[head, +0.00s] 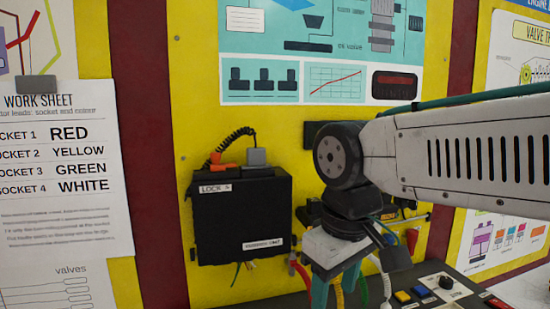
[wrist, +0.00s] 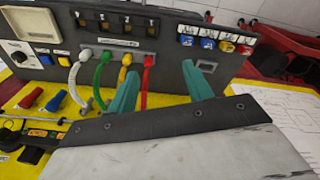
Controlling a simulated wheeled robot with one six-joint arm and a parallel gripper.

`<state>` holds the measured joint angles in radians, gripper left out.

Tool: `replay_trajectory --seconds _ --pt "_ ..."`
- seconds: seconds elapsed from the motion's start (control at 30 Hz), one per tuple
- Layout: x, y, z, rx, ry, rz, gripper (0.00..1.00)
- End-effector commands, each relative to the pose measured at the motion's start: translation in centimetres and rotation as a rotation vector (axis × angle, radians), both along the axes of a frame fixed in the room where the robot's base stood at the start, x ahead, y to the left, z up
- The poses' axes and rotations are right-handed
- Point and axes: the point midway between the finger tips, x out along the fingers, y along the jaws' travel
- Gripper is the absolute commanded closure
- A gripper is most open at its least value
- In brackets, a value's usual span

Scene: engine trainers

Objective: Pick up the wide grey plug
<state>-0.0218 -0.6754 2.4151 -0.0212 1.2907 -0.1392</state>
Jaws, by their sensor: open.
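The wide grey plug (head: 257,157) appears to be the grey block on top of the black box (head: 242,220), at the box's upper right in the head view. It is not seen in the wrist view. My gripper (head: 336,288) is below and to the right of the black box, with its two teal fingers pointing down. The fingers also show in the wrist view (wrist: 160,90), spread apart with nothing clearly held between them. My gripper is apart from the grey plug.
An orange connector (head: 222,167) with a black coiled cable sits beside the grey plug. The wrist view shows a dark panel with white, green, yellow and red leads (wrist: 147,75) plugged in, close to the fingers.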

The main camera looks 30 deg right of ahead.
Motion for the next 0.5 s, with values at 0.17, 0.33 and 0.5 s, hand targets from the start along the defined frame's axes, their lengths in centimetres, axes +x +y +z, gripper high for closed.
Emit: replay_trajectory --seconds 0.17,0.33,0.5 --pt "7.9 0.5 9.8 -0.076 0.021 0.347 0.49" --pt "15.2 1.6 17.9 -0.150 0.051 0.695 0.49" --pt "19.6 2.9 22.5 -0.197 0.077 0.928 0.49"
